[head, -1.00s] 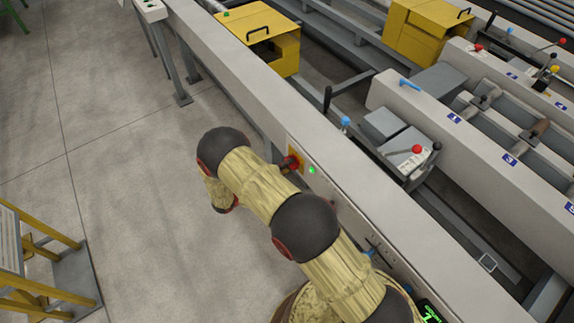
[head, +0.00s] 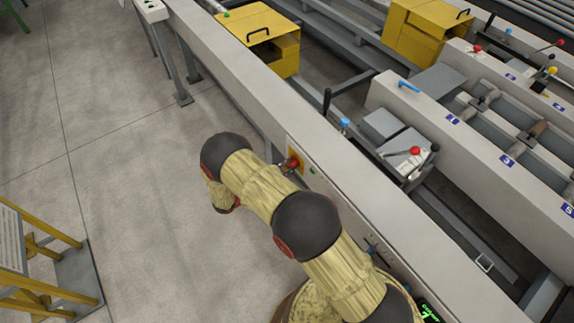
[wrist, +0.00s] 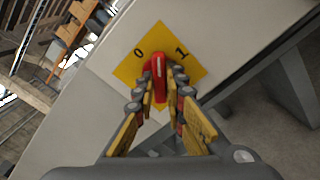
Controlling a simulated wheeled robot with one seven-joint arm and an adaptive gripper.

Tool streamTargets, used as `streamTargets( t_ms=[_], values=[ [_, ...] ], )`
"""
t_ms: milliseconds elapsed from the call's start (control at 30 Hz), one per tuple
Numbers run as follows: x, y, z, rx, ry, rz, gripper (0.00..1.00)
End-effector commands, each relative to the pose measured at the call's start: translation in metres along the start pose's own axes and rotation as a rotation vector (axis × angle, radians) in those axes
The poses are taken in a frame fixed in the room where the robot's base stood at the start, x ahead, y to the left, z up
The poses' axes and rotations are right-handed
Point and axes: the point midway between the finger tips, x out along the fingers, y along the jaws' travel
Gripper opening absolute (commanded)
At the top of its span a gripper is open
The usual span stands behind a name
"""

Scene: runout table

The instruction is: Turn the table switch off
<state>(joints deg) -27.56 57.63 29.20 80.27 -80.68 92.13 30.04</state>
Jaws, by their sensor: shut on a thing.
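The table switch is a red rotary handle (wrist: 157,68) on a yellow plate marked 0 and 1 (wrist: 190,70), on the side of the long grey table (head: 258,92). In the wrist view my gripper (wrist: 161,85) is shut on the red handle, one finger on each side. The handle's upper end lies between the two marks, a little nearer the 0; the fingers hide part of it.
A yellow box-like guard (head: 262,28) stands behind the table. A tilted panel with red and black knobs (head: 405,162) is at the right. A yellow-railed step (head: 40,265) stands at the lower left. The concrete floor (head: 115,150) left of my arm is clear.

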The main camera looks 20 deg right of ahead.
Motion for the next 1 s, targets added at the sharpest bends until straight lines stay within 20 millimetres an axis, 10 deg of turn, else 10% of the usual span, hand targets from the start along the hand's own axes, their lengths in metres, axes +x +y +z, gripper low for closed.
streamTargets(
  t_ms=[1000],
  values=[
    [-0.0002,-0.0009,-0.0005,-0.734,0.002,0.0,0.0]
  ],
)
